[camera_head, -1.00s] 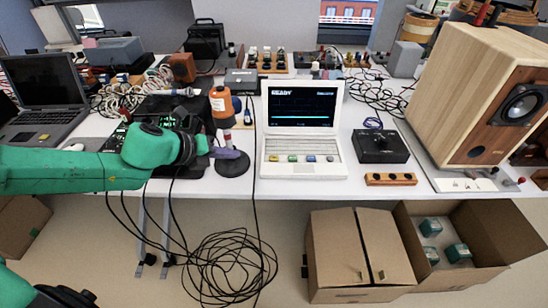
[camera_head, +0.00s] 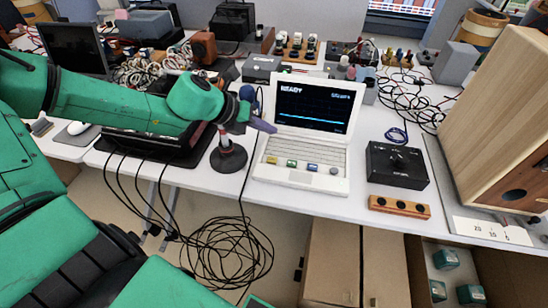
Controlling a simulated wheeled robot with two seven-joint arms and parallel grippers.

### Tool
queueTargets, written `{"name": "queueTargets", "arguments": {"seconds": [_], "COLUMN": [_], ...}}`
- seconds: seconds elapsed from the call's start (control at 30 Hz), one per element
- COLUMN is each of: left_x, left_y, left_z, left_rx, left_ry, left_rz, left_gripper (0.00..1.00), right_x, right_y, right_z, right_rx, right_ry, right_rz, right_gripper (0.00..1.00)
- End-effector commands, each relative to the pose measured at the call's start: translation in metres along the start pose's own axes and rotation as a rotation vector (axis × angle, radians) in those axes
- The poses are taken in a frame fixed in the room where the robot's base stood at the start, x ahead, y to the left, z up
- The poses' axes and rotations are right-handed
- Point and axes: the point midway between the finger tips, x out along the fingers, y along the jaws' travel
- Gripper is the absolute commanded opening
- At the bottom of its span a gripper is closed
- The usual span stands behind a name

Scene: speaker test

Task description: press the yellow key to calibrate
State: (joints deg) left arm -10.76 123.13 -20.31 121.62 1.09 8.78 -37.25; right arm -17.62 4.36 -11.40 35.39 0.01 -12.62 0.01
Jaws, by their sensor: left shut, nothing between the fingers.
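A white laptop-like device (camera_head: 303,176) stands on the table with its lid up and a dark screen (camera_head: 313,108) reading READY. A row of coloured keys runs along its front edge. The yellow key (camera_head: 271,160) is leftmost, with a green key (camera_head: 291,163), a blue key (camera_head: 312,167) and a grey key to its right. My left gripper (camera_head: 263,126) is shut and empty. Its purplish fingertips point right, over the left side of the device near the base of the screen, above and behind the yellow key in the picture. My right gripper is not in view.
A round dark stand (camera_head: 229,158) is just left of the device. A wooden speaker (camera_head: 500,120) stands far right. Cables hang over the front table edge.

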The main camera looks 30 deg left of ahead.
Motion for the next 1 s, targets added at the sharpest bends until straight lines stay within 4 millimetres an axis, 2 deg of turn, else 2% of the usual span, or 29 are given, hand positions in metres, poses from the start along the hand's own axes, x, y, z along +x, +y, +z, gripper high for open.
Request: {"name": "queueTargets", "arguments": {"seconds": [0.17, 0.63, 0.77, 1.0], "left_x": [0.009, 0.056, 0.062, 0.061], "left_y": [0.006, 0.041, 0.045, 0.044], "left_z": [-0.007, -0.041, -0.045, -0.044], "left_rx": [0.0, -0.001, 0.0, 0.0], "left_ry": [0.001, 0.0, -0.001, 0.0], "left_rz": [0.0, 0.0, 0.0, 0.0], "left_gripper": [0.0, 0.0, 0.0, 0.0], "right_x": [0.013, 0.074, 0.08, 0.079], "right_y": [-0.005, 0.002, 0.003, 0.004], "right_z": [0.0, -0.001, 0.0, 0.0], "right_rx": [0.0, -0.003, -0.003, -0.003], "right_ry": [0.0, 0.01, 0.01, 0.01], "right_rz": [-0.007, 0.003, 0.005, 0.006], "right_gripper": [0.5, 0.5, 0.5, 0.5]}}
